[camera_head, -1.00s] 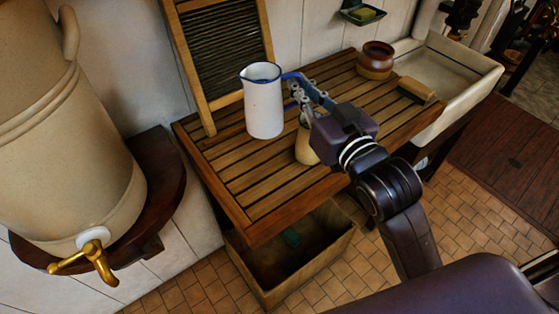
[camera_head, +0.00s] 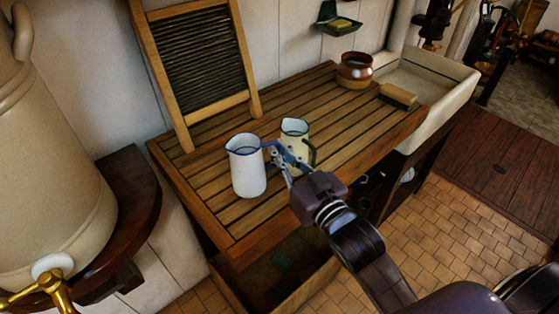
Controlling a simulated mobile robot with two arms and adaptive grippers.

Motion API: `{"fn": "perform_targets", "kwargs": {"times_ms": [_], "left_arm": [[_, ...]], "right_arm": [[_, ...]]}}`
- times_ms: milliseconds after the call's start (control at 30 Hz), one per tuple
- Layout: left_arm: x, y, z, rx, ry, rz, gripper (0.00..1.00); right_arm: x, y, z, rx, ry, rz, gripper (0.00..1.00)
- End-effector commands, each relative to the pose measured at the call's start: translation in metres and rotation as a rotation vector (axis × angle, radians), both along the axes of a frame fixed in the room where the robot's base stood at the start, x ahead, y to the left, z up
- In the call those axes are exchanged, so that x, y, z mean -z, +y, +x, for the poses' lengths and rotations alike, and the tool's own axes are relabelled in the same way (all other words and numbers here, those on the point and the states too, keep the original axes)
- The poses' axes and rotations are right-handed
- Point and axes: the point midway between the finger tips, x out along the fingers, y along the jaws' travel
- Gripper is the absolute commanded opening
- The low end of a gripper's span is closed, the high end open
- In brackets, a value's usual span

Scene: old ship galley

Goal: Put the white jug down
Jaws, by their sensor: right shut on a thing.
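The white jug (camera_head: 247,168) has a blue rim and stands upright over the front left part of the slatted wooden board (camera_head: 215,208). My right gripper (camera_head: 276,152) is shut on its handle side, to the right of its body. The fingers partly hide the handle. The jug's base is at or very close to the slats; I cannot tell if it touches. My left gripper is not in view.
A cream jug (camera_head: 294,130) with a green handle stands just behind my right gripper. A washboard (camera_head: 202,65) leans at the back left. A brown pot (camera_head: 354,69) and a brush (camera_head: 397,95) are near the sink (camera_head: 432,85). Slats at the middle right are clear.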

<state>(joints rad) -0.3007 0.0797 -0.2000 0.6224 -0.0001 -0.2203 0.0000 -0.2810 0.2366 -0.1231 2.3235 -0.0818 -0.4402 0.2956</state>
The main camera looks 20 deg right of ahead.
Motion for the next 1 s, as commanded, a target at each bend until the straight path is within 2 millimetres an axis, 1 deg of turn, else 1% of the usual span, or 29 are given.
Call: {"fn": "perform_targets", "kwargs": {"times_ms": [33, 100, 200, 600, 633, 767, 1000], "left_arm": [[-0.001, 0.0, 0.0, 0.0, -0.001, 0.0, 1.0], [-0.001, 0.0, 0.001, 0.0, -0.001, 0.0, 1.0], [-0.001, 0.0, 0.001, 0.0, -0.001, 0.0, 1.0], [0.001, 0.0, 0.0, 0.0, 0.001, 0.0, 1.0], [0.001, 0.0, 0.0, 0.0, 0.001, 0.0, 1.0], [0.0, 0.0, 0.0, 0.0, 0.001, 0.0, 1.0], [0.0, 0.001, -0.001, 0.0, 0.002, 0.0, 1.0]], "right_arm": [[0.009, 0.0, 0.0, 0.001, 0.002, 0.002, 0.0], [0.019, 0.0, 0.0, 0.001, 0.002, 0.001, 0.0], [0.027, 0.0, 0.0, 0.0, -0.002, 0.001, 0.0], [0.032, 0.0, 0.0, 0.0, -0.002, 0.001, 0.0], [0.034, 0.0, 0.0, 0.0, 0.002, 0.0, 0.09], [0.033, 0.0, 0.0, 0.0, 0.002, 0.0, 0.23], [0.033, 0.0, 0.0, 0.0, 0.002, 0.0, 0.24]]}}
